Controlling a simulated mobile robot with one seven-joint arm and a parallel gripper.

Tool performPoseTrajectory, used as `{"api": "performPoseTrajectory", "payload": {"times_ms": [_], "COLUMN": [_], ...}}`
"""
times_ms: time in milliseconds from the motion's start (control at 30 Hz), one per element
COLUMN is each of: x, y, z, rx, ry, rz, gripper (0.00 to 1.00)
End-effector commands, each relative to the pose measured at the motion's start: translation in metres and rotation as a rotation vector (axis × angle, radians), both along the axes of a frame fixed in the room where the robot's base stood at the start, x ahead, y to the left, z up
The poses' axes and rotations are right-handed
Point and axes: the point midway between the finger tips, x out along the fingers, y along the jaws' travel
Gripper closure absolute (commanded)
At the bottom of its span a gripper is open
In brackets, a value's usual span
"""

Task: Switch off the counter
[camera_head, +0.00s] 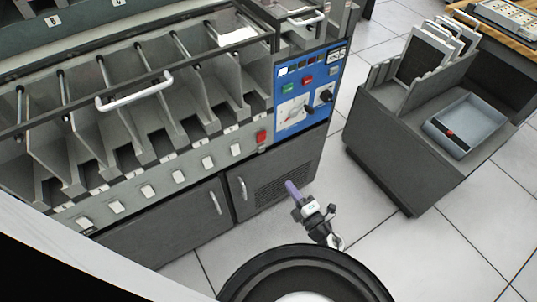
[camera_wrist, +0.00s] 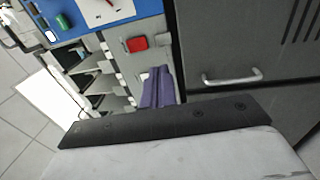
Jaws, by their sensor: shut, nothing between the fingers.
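The grey machine (camera_head: 235,148) has a blue control panel (camera_head: 308,75) at its right end, with a green button (camera_head: 288,89), a red button (camera_head: 307,79), a dial and black knobs. A red rocker switch (camera_head: 262,136) sits on the grey strip left of the panel; it also shows in the wrist view (camera_wrist: 136,43). I cannot tell which control belongs to the counter. My gripper (camera_head: 291,186) has purple fingers, shut and empty. It is in front of the lower cabinet, below the red switch in the head view. In the wrist view the fingers (camera_wrist: 157,82) point toward the strip, just below the switch.
Card pockets with white labels line the machine left of the switch. Below are dark cabinet doors with metal handles (camera_head: 243,188). A dark grey cart (camera_head: 400,165) with a blue-grey tray (camera_head: 485,118) stands at right. The tiled floor between is clear.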

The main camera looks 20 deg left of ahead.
Motion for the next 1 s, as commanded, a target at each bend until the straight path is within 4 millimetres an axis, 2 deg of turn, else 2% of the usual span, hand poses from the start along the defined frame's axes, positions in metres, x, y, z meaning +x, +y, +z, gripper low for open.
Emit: {"api": "performPoseTrajectory", "payload": {"times_ms": [267, 700, 1000], "x": [0.008, 0.063, 0.084], "y": [0.01, 0.08, 0.107], "z": [0.003, 0.014, 0.018], "rx": [0.003, 0.004, 0.003], "ry": [-0.001, -0.003, -0.001], "rz": [-0.001, -0.001, -0.001], "gripper": [1.0, 1.0, 1.0]}}
